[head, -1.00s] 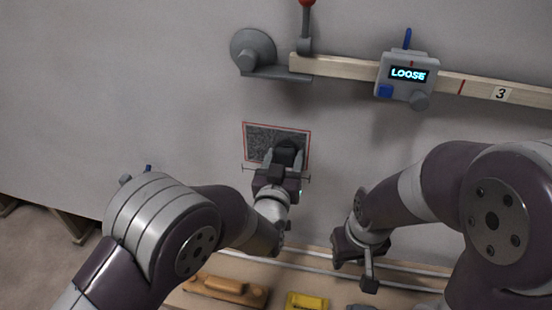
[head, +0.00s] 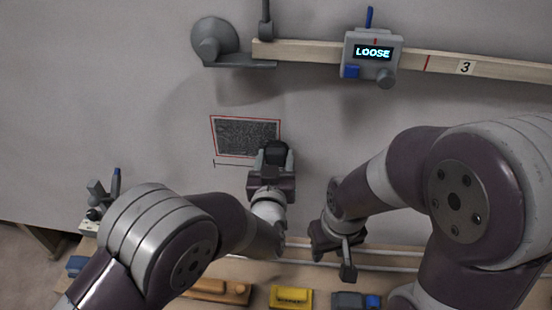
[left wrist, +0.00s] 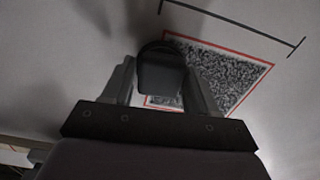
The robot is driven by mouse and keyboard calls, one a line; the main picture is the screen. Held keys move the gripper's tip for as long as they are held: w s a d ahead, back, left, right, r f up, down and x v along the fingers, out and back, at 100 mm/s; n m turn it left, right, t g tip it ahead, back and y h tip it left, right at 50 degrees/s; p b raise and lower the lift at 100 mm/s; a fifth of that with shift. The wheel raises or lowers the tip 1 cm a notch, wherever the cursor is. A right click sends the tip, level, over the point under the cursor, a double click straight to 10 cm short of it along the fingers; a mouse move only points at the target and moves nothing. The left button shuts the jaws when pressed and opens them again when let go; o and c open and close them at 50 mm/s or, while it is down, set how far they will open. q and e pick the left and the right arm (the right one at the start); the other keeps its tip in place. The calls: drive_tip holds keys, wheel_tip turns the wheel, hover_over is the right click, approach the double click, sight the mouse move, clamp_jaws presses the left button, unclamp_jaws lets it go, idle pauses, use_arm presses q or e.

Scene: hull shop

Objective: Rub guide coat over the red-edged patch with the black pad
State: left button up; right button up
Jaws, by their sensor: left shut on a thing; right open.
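The red-edged patch (head: 240,136) is a rectangle on the grey hull wall, filled with dark speckled guide coat. It also shows in the left wrist view (left wrist: 225,75). My left gripper (head: 272,160) is shut on the black pad (head: 275,151), which also shows in the left wrist view (left wrist: 161,78). The pad overlaps the patch's lower right corner in the head view; whether it touches the wall I cannot tell. Some of the patch is hidden behind pad and fingers. My right gripper (head: 337,250) is open and empty, low and to the right of the patch.
A wooden batten (head: 440,66) crosses the wall above, with a grey device (head: 372,56) reading LOOSE and a grey round-based bracket (head: 215,42). Below lies a shelf with a wooden-handled block (head: 222,290), a yellow block (head: 291,297) and a grey-blue item (head: 352,301).

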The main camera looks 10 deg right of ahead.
use_arm(q)
drive_tip(key=shift+w+a+r+b, duration=0.1)
drive_tip(key=shift+w+a, duration=0.3)
drive_tip(key=shift+a, duration=0.75)
drive_tip(key=shift+w+a+f+b, duration=0.1)
drive_tip(key=shift+w+a, duration=0.25)
drive_tip(key=shift+a, duration=0.8)
drive_tip(key=shift+w+a+r+b, duration=0.1)
drive_tip(key=shift+w+a, duration=0.3)
drive_tip(key=shift+a, duration=0.75)
drive_tip(key=shift+w+a+b, duration=0.15)
drive_tip(key=shift+w+a, duration=0.2)
drive_tip(key=shift+a, duration=0.85)
drive_tip(key=shift+w+a+b, duration=0.2)
drive_tip(key=shift+w+a, duration=0.2)
drive_tip(key=shift+a, duration=0.75)
drive_tip(key=shift+w+a+b, duration=0.15)
drive_tip(key=shift+w+a, duration=0.2)
drive_tip(key=shift+a, duration=0.85)
drive_tip(key=o, duration=0.3)
drive_tip(key=c, duration=0.3)
drive_tip(key=shift+s, duration=0.15)
drive_tip(key=shift+s+a, duration=0.1)
drive_tip(key=shift+s, duration=0.35)
drive_tip(key=shift+p+v, duration=0.35)
drive_tip(key=shift+v, duration=2.15)
